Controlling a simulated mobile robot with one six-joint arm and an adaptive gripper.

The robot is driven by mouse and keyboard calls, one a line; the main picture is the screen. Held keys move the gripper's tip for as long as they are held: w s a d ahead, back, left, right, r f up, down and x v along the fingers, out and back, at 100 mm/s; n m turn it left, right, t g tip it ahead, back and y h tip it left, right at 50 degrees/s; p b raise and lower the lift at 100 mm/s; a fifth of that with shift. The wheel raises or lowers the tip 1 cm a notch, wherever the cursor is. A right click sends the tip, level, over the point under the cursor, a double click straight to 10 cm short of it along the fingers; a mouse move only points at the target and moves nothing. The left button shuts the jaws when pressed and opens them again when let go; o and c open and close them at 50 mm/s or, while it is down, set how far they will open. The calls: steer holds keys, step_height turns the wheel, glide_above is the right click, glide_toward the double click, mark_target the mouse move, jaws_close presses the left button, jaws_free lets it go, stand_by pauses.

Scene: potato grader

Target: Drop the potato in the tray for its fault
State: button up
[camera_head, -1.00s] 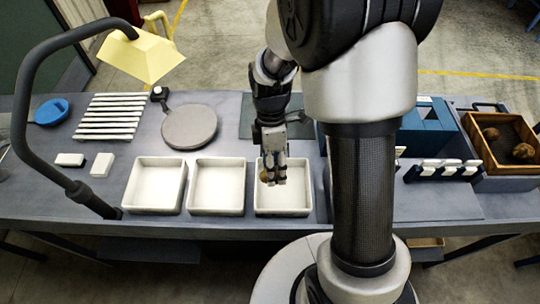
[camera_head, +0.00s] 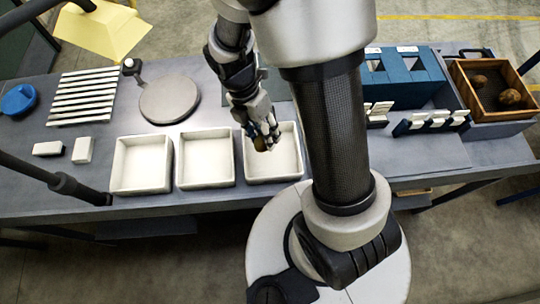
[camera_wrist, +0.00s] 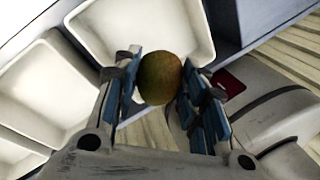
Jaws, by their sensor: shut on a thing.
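A brown potato (camera_wrist: 160,78) is held between the two blue-padded fingers of my gripper (camera_wrist: 160,88) in the wrist view. In the head view the potato (camera_head: 260,144) shows at the fingertips of my gripper (camera_head: 262,138). My gripper is over the rightmost of three white trays (camera_head: 285,179), pointing down. The wrist view also shows this tray (camera_wrist: 100,30) behind the potato. The middle tray (camera_head: 206,185) and the left tray (camera_head: 141,190) look empty. Any fault on the potato is not clear in these frames. Its exact height above the tray is hard to tell.
A wooden crate (camera_head: 520,112) with dark brown potatoes stands at the far right. A blue box (camera_head: 420,72) and a rack of white cards (camera_head: 432,123) are right of my arm. A round grey plate (camera_head: 170,100), white slats (camera_head: 82,97) and a yellow lamp (camera_head: 103,32) are left.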

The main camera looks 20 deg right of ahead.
steer(key=shift+f, duration=0.45)
steer(key=shift+r, duration=0.1)
steer(key=o, duration=1.2)
steer(key=shift+o, duration=0.2)
steer(key=v, duration=1.2)
